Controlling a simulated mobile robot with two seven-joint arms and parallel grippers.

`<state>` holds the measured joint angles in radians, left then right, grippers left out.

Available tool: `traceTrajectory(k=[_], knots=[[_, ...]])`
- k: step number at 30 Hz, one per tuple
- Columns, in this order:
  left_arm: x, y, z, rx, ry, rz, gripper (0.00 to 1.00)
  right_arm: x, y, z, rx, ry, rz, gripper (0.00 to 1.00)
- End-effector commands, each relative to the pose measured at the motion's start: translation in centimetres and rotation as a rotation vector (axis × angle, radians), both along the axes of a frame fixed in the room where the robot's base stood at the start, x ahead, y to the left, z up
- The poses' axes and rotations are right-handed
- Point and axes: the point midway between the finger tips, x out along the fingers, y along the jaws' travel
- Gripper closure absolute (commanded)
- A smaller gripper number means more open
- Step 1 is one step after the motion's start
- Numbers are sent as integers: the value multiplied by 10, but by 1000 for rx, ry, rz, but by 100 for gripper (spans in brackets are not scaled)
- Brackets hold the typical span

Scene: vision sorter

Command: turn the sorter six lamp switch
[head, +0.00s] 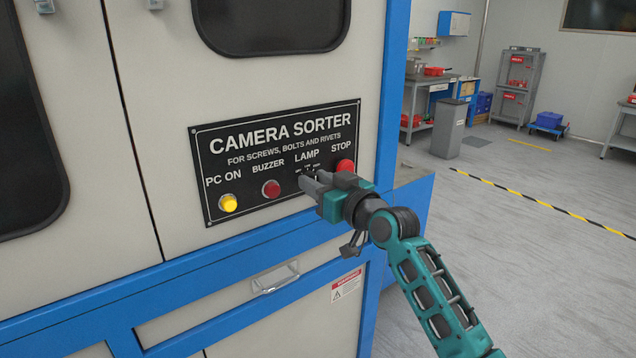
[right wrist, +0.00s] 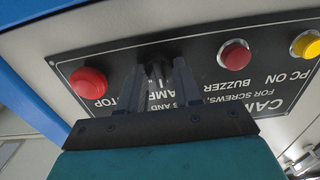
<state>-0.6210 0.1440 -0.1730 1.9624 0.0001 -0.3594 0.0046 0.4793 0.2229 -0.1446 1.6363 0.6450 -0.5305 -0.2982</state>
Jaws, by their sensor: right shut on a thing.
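The lamp switch (right wrist: 157,72) is on the black sorter panel (head: 235,140), under the word LAMP and between the red buzzer button and the red stop button. My right gripper (head: 308,183) is at the panel, its fingers on either side of the switch. In the right wrist view the gripper (right wrist: 157,80) is shut on the switch, whose knob is mostly hidden between the fingers. In the head view the gripper hides the switch, so its setting cannot be read. My left gripper is not in view.
The red stop button (head: 345,166) is close beside my right gripper. The red buzzer button (head: 271,188) and yellow PC ON button (head: 228,203) are to the left. A drawer handle (head: 275,279) sticks out below. The floor at the right (head: 520,230) is open.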

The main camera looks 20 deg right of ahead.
Motion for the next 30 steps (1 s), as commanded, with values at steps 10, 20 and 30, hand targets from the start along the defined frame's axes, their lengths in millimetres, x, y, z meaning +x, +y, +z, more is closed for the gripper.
traceTrajectory(k=[10,20,30], knots=[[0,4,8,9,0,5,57,0,0,2,83,32,0,97],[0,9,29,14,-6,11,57,0,-1,3,325,120,-1,97],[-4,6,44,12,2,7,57,1,-2,1,580,212,-1,97]])
